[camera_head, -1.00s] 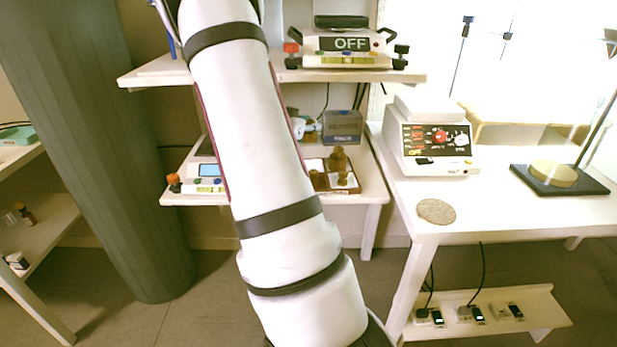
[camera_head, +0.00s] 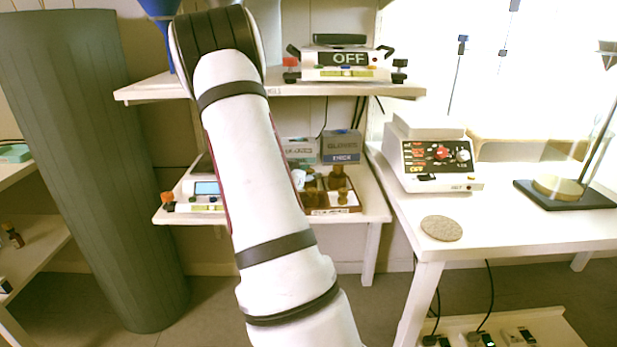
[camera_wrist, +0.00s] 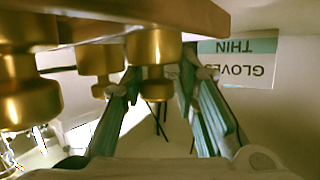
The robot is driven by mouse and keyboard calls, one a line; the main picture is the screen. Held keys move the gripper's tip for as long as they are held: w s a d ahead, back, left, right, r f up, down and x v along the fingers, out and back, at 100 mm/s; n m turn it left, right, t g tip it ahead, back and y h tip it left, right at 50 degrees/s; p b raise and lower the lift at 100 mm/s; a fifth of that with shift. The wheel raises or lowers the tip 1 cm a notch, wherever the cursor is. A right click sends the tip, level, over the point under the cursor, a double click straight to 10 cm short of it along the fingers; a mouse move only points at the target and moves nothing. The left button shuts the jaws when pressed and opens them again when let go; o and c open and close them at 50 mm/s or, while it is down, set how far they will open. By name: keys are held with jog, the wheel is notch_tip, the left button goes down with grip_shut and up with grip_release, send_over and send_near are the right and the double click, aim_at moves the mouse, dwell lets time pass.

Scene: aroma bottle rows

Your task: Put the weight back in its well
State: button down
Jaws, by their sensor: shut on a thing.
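My gripper (camera_wrist: 160,78) shows in the wrist view, which looks upside down. Its two fingers are shut on a brass weight (camera_wrist: 155,50), close against the brown wooden weight block (camera_wrist: 170,12). I cannot tell whether this weight is seated in a well or just clear of it. Two other brass weights, a large one (camera_wrist: 24,75) and a middle one (camera_wrist: 100,62), stand beside it to the left. In the head view the weight box (camera_head: 348,208) sits on the lower shelf with brown weights (camera_head: 338,178) in it.
A glove box (camera_head: 341,147) stands behind the weights; it also shows in the wrist view (camera_wrist: 240,62). A balance (camera_head: 203,190) is left of my arm on the same shelf. The upper shelf (camera_head: 270,92) hangs above. A white table (camera_head: 500,215) stands at right.

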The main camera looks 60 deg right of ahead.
jog(key=c, duration=1.2)
grip_release()
jog(key=shift+f, duration=0.1)
jog(key=shift+c, duration=0.2)
